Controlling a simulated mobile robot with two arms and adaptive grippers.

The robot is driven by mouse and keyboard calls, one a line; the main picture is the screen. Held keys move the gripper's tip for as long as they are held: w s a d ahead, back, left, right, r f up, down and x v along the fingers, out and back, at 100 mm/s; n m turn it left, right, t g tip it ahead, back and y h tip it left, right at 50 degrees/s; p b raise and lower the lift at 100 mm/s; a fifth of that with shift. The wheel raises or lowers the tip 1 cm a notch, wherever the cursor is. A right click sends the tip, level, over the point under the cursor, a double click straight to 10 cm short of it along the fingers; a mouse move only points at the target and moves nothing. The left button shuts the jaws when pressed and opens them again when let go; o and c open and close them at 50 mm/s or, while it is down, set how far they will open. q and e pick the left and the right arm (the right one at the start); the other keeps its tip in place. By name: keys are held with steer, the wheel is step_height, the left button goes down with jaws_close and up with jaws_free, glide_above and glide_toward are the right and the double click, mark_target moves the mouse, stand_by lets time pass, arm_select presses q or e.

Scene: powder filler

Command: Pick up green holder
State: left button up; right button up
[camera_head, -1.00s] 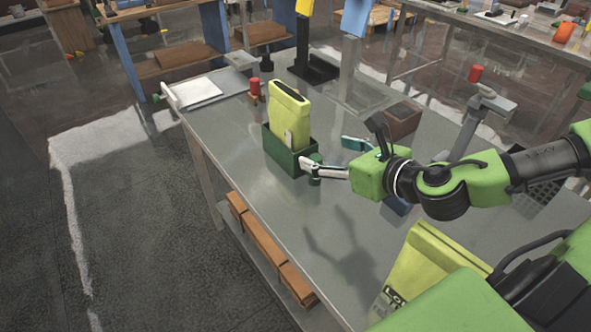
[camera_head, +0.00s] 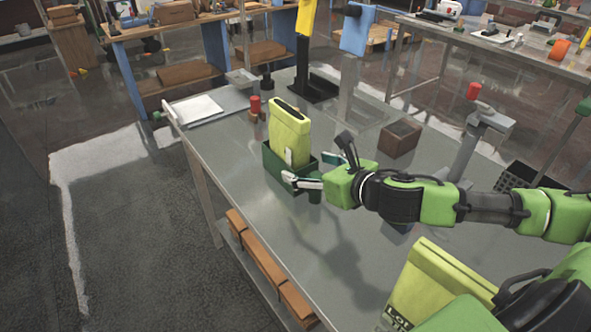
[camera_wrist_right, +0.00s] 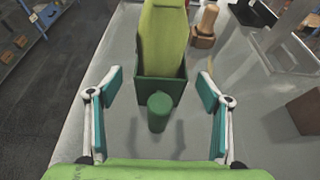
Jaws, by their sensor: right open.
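The dark green holder (camera_head: 277,164) stands on the grey table with a tall yellow-green container (camera_head: 290,135) upright in it. In the right wrist view the holder (camera_wrist_right: 147,88) is straight ahead, with a short green cylindrical handle (camera_wrist_right: 159,112) on its near side. My right gripper (camera_head: 308,170) is open beside the holder. In the wrist view its two teal-padded fingers (camera_wrist_right: 159,86) are spread wide, one on each side of the handle, and appear apart from it. My left gripper is not in view.
A red-topped piece (camera_head: 255,107) stands behind the holder. A brown box (camera_head: 400,138) and a grey stand (camera_head: 463,145) are to the right. A second yellow-green container (camera_head: 440,280) is at lower right. The table's front left stretch is clear.

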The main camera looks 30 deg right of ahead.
steer(key=shift+p+x, duration=0.7)
steer(key=shift+x, duration=2.65)
steer(key=shift+f, duration=0.1)
steer(key=shift+s, duration=0.1)
steer(key=c, duration=1.2)
